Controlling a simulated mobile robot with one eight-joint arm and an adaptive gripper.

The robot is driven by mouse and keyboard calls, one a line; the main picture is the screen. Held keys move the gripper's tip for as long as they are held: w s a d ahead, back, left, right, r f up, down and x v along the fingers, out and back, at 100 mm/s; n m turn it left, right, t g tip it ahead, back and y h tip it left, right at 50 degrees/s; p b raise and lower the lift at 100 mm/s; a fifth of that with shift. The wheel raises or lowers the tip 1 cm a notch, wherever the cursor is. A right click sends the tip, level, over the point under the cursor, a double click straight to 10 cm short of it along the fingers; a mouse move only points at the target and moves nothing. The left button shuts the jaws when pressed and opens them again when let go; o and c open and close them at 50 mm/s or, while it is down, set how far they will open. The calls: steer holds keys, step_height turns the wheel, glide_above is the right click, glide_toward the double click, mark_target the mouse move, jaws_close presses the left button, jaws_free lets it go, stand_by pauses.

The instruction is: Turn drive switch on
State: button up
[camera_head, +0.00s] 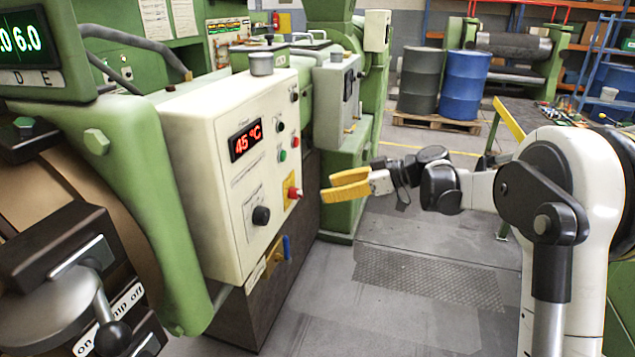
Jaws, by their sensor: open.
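A cream control box (215,185) on the green machine faces the aisle. Its front has a red display (246,140) reading 45 °C, a black rotary knob (261,215), a red knob on a yellow plate (293,192) and several small buttons. I cannot read which control is labelled as the drive switch. A blue handle (286,247) sits below the box. My gripper (331,188), with yellow fingers, is open and empty. It points left toward the panel, to the right of the red knob, and appears apart from it.
At lower left, a lever (113,338) sits by on/off labels whose middle word is partly hidden. Grey and blue barrels (465,85) stand on a pallet at the back. A workbench (515,120) stands behind my arm. The floor before the panel is clear.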

mark_target(302, 194)
steer(key=b+x, duration=0.3)
steer(key=x, duration=0.6)
steer(key=shift+w+a+f, duration=0.15)
steer(key=shift+w+a, duration=0.15)
steer(key=shift+w+a+f+b, duration=0.2)
steer(key=shift+a+b, duration=0.1)
steer(key=shift+a, duration=0.2)
steer(key=shift+r, duration=0.1)
jaws_close()
